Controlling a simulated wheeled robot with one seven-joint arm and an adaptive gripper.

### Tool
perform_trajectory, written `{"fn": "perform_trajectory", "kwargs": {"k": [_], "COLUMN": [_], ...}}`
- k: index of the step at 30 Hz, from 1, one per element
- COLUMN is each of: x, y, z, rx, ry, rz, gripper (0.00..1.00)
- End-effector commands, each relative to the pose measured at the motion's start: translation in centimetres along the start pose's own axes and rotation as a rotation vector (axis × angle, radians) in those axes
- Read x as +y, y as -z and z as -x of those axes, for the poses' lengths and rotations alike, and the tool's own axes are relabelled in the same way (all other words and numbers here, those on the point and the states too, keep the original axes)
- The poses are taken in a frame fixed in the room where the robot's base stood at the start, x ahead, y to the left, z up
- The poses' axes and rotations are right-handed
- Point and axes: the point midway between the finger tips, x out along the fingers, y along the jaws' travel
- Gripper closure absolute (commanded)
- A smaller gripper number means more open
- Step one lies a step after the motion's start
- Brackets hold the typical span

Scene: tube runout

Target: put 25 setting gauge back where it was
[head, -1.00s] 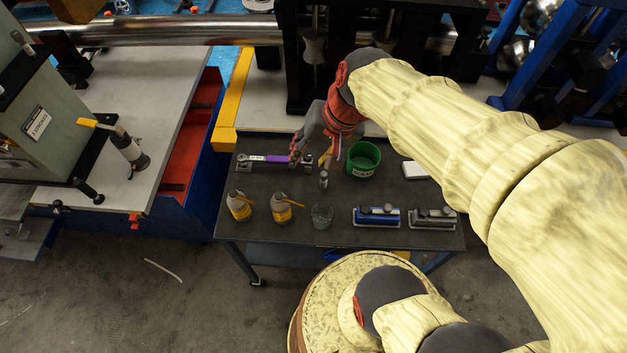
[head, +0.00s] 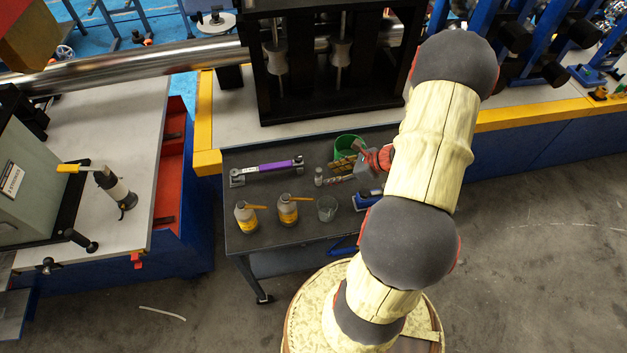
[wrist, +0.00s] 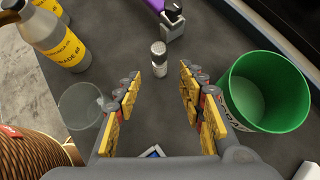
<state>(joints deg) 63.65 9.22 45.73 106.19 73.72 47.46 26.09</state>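No label reading 25 can be read, so I cannot tell for certain which piece is the setting gauge. A purple bar (head: 272,167) lies across grey supports on the dark cart top; its end shows at the top of the wrist view (wrist: 156,4). A small upright metal cylinder (head: 318,177) stands to the right of it and shows in the wrist view (wrist: 159,60). My gripper (wrist: 160,88) is open and empty, its yellow-padded fingers apart. The cylinder stands beyond the fingertips, roughly between their lines, apart from them. In the head view my gripper (head: 340,172) is low over the cart.
A green bin (wrist: 268,92) stands right of my fingers. A clear beaker (wrist: 80,105) is to their left, with bottles with yellow labels (head: 246,218) beyond. A blue piece (head: 366,199) is partly hidden by my arm. Black machine frame (head: 325,110) rises behind the cart.

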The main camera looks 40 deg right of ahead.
Motion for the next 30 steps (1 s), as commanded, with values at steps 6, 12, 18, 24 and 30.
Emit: {"fn": "perform_trajectory", "kwargs": {"k": [6,12,18,24,30], "x": [0.1,0.2,0.1,0.1,0.1], "y": [0.1,-0.2,-0.3,-0.3,-0.4], "z": [-2.4,-4.9,-7.2,-7.5,-7.5], "rx": [0.001,0.000,0.001,0.001,0.001], "ry": [-0.002,-0.004,-0.003,-0.001,-0.001], "rz": [0.000,0.004,0.002,0.003,0.003], "gripper": [0.60,0.60,0.60,0.60,0.66]}}
